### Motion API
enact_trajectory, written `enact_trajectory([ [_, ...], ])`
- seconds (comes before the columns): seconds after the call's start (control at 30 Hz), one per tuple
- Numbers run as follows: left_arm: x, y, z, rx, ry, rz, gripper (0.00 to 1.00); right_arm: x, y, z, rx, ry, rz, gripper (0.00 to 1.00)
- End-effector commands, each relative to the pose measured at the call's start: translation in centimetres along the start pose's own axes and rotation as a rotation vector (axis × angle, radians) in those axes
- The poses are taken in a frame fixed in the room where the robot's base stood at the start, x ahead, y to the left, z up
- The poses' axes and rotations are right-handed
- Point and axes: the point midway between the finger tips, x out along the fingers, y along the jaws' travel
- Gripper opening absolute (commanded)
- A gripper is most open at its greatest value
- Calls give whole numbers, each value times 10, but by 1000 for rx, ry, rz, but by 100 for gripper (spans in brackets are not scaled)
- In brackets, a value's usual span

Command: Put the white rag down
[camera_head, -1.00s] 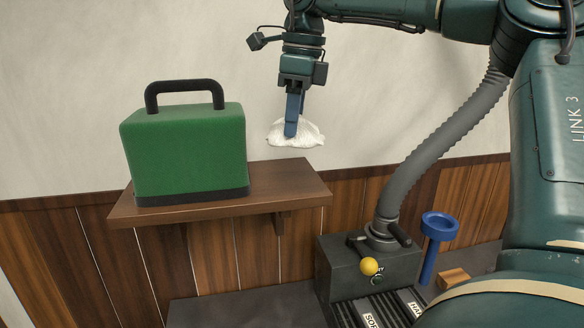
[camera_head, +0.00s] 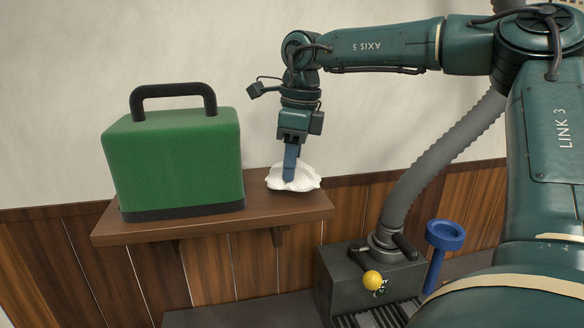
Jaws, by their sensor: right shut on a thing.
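The white rag (camera_head: 308,180) is a crumpled bundle at the right end of the brown wooden shelf (camera_head: 262,222). It appears to touch the shelf top or hang just over it; I cannot tell which. My right gripper (camera_head: 290,176) points down with its blue fingers shut on the rag. The fingertips are partly sunk in the cloth. My left gripper is not in view.
A green case (camera_head: 172,160) with a black handle fills the shelf's left part. A little bare shelf lies between it and the rag. Below right stand a grey machine (camera_head: 345,275) with a yellow knob (camera_head: 372,281), a ribbed hose (camera_head: 420,165) and a blue funnel-like piece (camera_head: 444,236).

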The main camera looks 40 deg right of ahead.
Motion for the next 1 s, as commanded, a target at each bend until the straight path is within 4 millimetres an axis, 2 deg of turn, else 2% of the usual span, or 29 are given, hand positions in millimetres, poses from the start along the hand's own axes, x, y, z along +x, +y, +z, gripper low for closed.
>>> enact_trajectory([
  [0.1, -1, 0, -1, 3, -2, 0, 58, 15, 0, -2, -1, 0, 2, 17],
  [0.43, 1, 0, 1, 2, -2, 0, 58, 20, 0, -2, -1, -1, 0, 17],
  [0.47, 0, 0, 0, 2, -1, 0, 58, 19, 0, -2, -1, -1, 0, 37],
  [0.7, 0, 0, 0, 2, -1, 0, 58, 19, 0, -2, -1, -1, 0, 57],
  [1.0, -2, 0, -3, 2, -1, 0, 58, 15, 0, -2, -1, -1, -1, 57],
])
